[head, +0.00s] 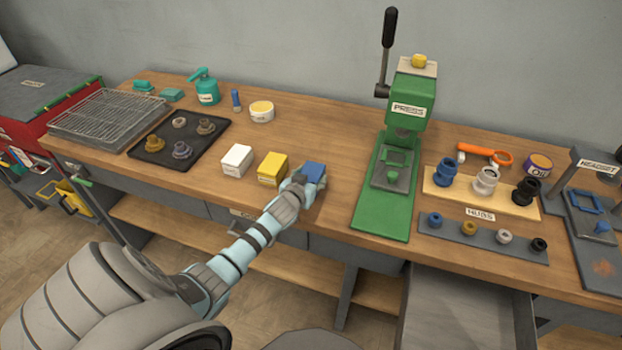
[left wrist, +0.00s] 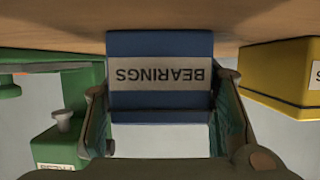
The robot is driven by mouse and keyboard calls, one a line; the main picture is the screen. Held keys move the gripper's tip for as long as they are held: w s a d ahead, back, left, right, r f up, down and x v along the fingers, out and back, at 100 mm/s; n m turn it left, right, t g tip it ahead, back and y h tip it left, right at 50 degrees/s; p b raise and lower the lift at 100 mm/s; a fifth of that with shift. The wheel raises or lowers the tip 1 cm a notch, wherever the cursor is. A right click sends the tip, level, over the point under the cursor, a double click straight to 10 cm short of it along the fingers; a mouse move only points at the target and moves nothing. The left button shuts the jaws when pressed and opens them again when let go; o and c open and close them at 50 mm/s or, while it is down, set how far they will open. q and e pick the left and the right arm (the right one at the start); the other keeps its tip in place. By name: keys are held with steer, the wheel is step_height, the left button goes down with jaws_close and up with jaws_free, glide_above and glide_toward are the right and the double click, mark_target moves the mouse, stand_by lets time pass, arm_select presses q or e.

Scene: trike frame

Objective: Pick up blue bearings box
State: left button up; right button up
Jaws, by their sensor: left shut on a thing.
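The blue bearings box (head: 314,170) is at the right end of a row of small boxes on the wooden bench. In the left wrist view the blue box (left wrist: 160,50), with its BEARINGS label upside down, sits between the fingers of my left gripper (left wrist: 165,105). My left gripper also shows in the head view (head: 309,185), shut on the box and hiding part of it. The box is at or very near the bench top; I cannot tell whether it touches. My right gripper is not in view.
A yellow box (head: 272,169) stands close to the left of the blue box, and a white box (head: 237,160) beyond it. A green press (head: 385,195) stands to the right. The bench (head: 330,120) is clear behind the boxes. An open grey drawer (head: 465,310) juts out at front right.

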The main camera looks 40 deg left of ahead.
arm_select(q)
steer(key=c, duration=0.4)
